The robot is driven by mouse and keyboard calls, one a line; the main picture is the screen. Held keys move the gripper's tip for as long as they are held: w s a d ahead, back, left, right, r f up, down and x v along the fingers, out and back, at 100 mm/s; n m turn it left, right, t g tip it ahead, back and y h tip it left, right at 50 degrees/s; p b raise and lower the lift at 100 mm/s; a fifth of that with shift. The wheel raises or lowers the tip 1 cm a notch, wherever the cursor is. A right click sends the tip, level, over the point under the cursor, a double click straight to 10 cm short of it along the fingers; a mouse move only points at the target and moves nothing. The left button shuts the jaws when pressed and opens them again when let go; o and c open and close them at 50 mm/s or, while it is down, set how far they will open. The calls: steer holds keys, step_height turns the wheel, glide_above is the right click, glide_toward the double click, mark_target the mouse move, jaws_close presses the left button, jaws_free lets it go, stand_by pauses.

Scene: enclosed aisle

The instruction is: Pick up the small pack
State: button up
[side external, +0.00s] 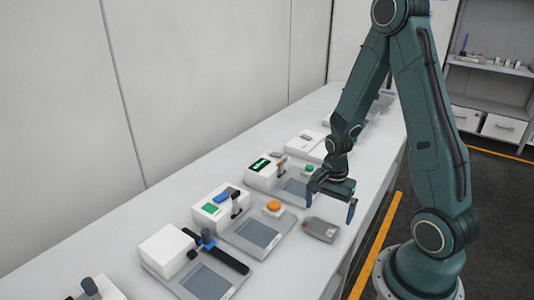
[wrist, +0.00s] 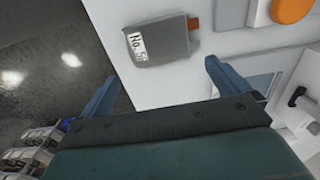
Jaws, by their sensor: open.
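The small pack (side external: 320,229) is a flat grey block with an orange tab at one end, lying on the white bench near its front edge. In the wrist view the small pack (wrist: 157,40) shows a white label reading "No." and digits I cannot read surely. My gripper (side external: 331,196) is open and empty, above the bench and a little beyond the pack in the side view. In the wrist view my gripper (wrist: 160,82) has its two blue fingers spread apart, and the pack lies ahead of them, not between them.
Several grey device trays stand along the bench (side external: 110,262). One nearby has an orange round knob (side external: 273,206), also in the wrist view (wrist: 292,9). A wall (side external: 180,80) runs behind the bench. The dark floor (wrist: 45,45) lies beyond the front edge.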

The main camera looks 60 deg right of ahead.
mark_target(326, 223)
steer(key=shift+w+f, duration=0.1)
steer(key=shift+f, duration=2.15)
steer(key=shift+c, duration=0.4)
steer(key=c, duration=1)
